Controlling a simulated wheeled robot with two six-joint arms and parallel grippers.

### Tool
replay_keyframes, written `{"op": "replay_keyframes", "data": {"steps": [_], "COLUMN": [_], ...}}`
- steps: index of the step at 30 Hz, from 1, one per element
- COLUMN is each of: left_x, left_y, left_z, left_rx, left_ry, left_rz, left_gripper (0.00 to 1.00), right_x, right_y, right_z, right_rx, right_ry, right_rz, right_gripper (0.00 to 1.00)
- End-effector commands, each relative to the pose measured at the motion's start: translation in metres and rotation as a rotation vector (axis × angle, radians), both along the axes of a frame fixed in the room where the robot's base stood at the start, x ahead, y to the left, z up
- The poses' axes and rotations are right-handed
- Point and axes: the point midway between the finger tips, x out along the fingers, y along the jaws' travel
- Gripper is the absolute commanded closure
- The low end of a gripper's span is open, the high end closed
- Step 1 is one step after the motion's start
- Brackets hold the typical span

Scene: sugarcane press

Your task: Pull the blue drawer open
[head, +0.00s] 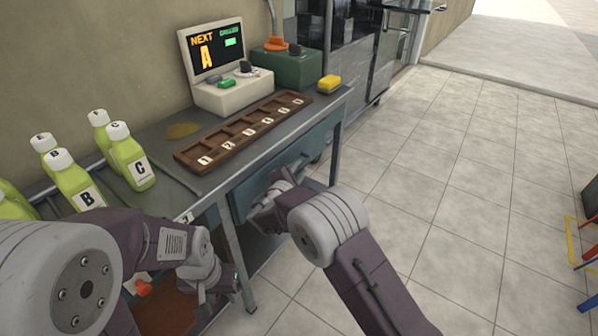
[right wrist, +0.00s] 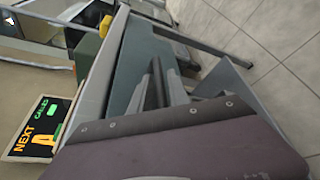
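The blue drawer (head: 240,199) is under the right part of the metal table, its teal front close below the tabletop edge; it looks shut. A grey handle (head: 302,163) shows on its front. My right gripper (head: 272,190) is at the drawer front, by the handle. In the right wrist view the fingers (right wrist: 164,88) point at the teal drawer front (right wrist: 135,62), with a dark bar between them; whether they grip it is unclear. My left gripper (head: 208,290) hangs low in front of the table, away from the drawer; its finger opening is unclear.
On the table (head: 180,203) stand green bottles (head: 130,160), a brown slotted tray (head: 240,133), a screen (head: 215,50) reading "NEXT A", a green box (head: 288,68) and a yellow sponge (head: 329,84). A table leg (head: 236,255) stands between my arms.

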Motion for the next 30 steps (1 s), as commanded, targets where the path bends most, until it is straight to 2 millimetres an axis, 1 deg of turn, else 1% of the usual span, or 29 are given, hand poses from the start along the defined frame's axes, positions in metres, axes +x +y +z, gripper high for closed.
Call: {"op": "replay_keyframes", "data": {"steps": [3, 11, 12, 13, 14, 30], "left_x": [0.0, 0.0, 0.0, 0.0, 0.0, 0.0], "left_y": [0.0, 0.0, 0.0, 0.0, 0.0, 0.0], "left_z": [-0.0032, -0.0027, -0.0027, -0.0027, -0.0027, -0.0028], "left_rx": [0.0, 0.0, 0.0, 0.0, 0.0, 0.0], "left_ry": [0.0, 0.0, 0.0, 0.0, 0.0, 0.0], "left_rz": [0.0, 0.0, 0.0, 0.0, 0.0, 0.0], "left_gripper": [0.64, 0.64, 0.64, 0.64, 0.64, 0.64], "right_x": [0.0093, 0.011, 0.011, 0.0109, 0.0109, 0.0105], "right_y": [-0.0032, -0.0036, -0.0036, -0.0036, -0.0036, -0.0034], "right_z": [-0.0023, -0.002, -0.002, -0.0019, -0.0019, -0.0022], "right_rx": [0.0, -0.001, 0.0, 0.0, 0.0, 0.0], "right_ry": [0.0, 0.0, 0.0, 0.0, 0.0, 0.0], "right_rz": [-0.001, 0.0, 0.0, 0.0, 0.0, 0.001], "right_gripper": [0.78, 0.78, 0.9, 0.98, 1.0, 1.0]}}
